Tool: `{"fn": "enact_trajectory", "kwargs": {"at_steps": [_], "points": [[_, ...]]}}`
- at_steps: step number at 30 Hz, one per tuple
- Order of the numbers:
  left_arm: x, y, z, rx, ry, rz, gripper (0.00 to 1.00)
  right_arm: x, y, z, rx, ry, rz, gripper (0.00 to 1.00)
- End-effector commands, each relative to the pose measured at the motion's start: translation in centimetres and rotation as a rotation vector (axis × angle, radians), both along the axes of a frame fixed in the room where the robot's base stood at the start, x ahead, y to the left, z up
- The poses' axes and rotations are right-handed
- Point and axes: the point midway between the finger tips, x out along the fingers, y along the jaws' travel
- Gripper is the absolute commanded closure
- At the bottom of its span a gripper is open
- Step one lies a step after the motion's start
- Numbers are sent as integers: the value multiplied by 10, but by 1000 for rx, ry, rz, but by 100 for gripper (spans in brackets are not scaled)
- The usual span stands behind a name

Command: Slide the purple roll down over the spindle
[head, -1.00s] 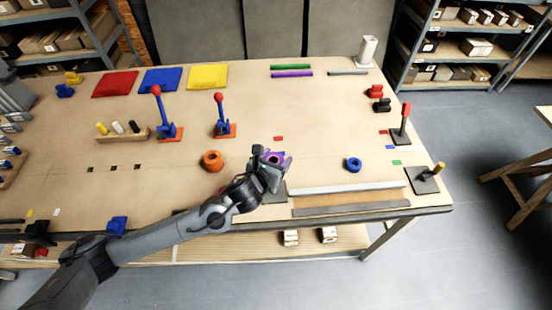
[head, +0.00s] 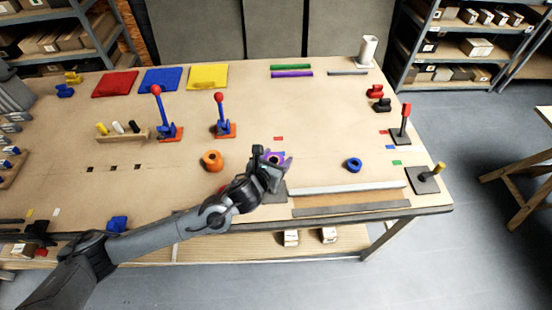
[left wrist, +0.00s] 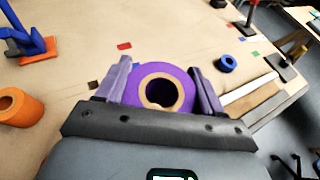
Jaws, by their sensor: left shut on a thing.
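The purple roll (head: 276,155) is between the fingers of my left gripper (head: 273,162), near the front middle of the table. In the left wrist view the purple roll (left wrist: 180,76) shows a tan core with a dark open hole, and a finger presses on each side of it. I cannot tell how high it is above the table. A post with a yellow top (head: 438,167), which may be the spindle, stands on a dark square base at the front right, apart from the roll. My right gripper is not in view.
An orange roll (head: 212,160) lies left of the gripper and a blue roll (head: 354,164) to its right. A pale bar (head: 345,188) lies along the front edge. A red-topped post (head: 405,110) and blue levers (head: 220,112) stand farther back.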

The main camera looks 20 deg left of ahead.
Motion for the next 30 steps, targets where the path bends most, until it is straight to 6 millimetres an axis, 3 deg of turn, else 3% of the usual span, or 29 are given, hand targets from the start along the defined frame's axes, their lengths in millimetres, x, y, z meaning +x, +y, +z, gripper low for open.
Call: {"fn": "enact_trajectory", "kwargs": {"at_steps": [30], "points": [[0,0,-18,0,-1,1,66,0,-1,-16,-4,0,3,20]]}}
